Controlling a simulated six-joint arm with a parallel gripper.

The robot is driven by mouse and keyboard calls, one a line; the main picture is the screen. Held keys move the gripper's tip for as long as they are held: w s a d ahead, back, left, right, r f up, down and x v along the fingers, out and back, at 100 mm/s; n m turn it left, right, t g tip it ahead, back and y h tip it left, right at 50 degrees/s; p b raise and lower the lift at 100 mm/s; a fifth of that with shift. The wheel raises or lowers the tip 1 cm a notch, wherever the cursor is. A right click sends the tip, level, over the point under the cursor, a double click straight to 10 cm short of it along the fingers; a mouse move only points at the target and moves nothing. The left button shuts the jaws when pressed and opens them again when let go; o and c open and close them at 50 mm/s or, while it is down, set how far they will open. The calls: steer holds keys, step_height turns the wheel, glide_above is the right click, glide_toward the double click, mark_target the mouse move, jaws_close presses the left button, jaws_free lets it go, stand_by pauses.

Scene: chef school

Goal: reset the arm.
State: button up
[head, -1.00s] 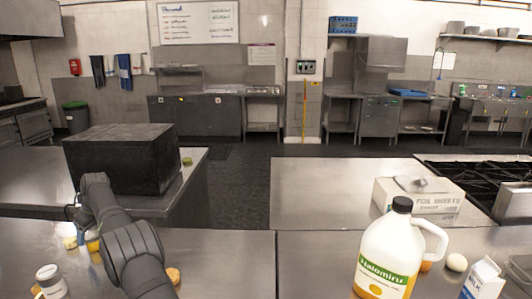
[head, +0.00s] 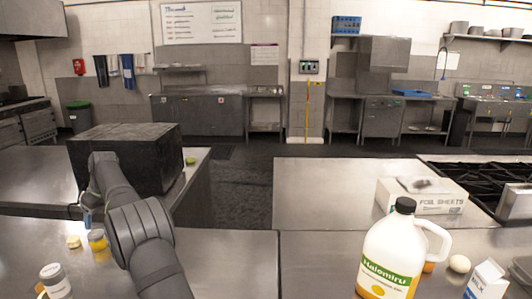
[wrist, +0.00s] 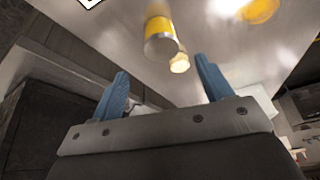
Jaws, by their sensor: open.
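My gripper (wrist: 164,88) shows in the wrist view with its two blue fingers spread apart and nothing between them. In the head view my arm reaches up the left side, and its wrist end is in front of the black box (head: 150,150). The gripper itself is mostly hidden there. A yellow jar (head: 97,239) and a small pale piece (head: 74,241) stand on the steel counter near the wrist end. In the wrist view the yellow jar (wrist: 160,40) is beyond the fingertips, apart from them.
A white-lidded jar (head: 54,281) stands at the front left. The middle counter (head: 310,230) is clear.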

steer(key=x, duration=1.1)
steer(key=shift+a+f, duration=0.1)
steer(key=shift+f, duration=0.1)
step_height(320, 180, up, 4)
steer(key=shift+f, duration=0.1)
steer(key=w+d+r, duration=0.1)
steer(key=d+r, duration=0.1)
steer(key=d, duration=0.1)
steer(key=w+d+r, duration=0.1)
steer(key=d+r, duration=0.1)
steer(key=d, duration=0.2)
steer(key=d+r, duration=0.3)
steer(key=shift+w+d, duration=0.4)
steer(key=shift+s+d+r, duration=0.15)
steer(key=shift+d, duration=0.05)
glide_toward(95, 234)
steer(key=s+a, duration=0.2)
steer(key=s, duration=0.4)
steer(key=s+a, duration=0.9)
steer(key=s, duration=0.1)
steer(key=shift+m, duration=0.3)
steer(key=s+a+f, duration=0.3)
steer(key=a, duration=0.2)
steer(key=s+a+f, duration=0.2)
steer(key=a, duration=0.1)
steer(key=shift+s+f, duration=0.3)
steer(key=shift+s, duration=0.05)
